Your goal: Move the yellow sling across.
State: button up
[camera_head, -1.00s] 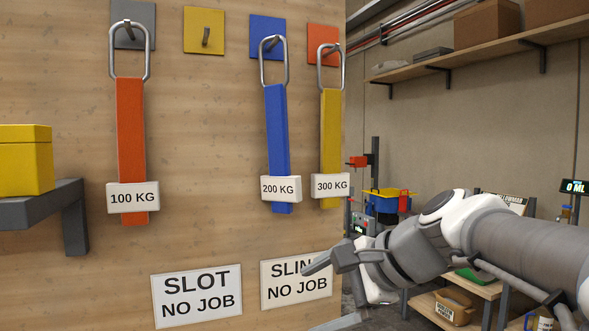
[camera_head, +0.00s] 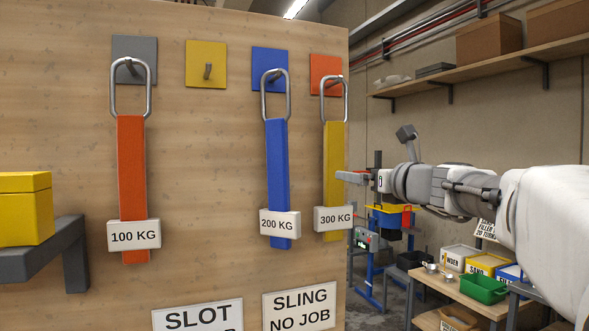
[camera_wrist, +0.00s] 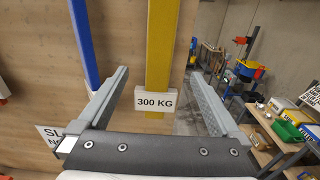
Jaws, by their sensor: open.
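The yellow sling (camera_head: 334,165) hangs by its metal loop from the hook on the orange plate (camera_head: 325,70), at the right edge of the wooden board. Its tag reads 300 KG. In the wrist view the yellow sling (camera_wrist: 159,45) runs down between my open fingers, with the tag just beyond them; I cannot tell if either finger touches it. My gripper (camera_head: 350,178) is beside the sling's right side in the head view. The yellow plate (camera_head: 206,65) has a bare hook. The blue sling (camera_head: 278,165) hangs on the blue plate.
An orange sling (camera_head: 131,170) tagged 100 KG hangs from the grey plate (camera_head: 134,48). A shelf with a yellow box (camera_head: 25,210) juts out at the left. Signs (camera_head: 299,308) are below the slings. A workbench with bins (camera_head: 484,288) stands at the right.

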aim_at(334, 159)
jog(key=p+x, duration=0.3)
jog(key=x, duration=0.9)
jog(key=shift+w+a, duration=0.15)
jog(key=shift+w, duration=0.25)
grip_shut()
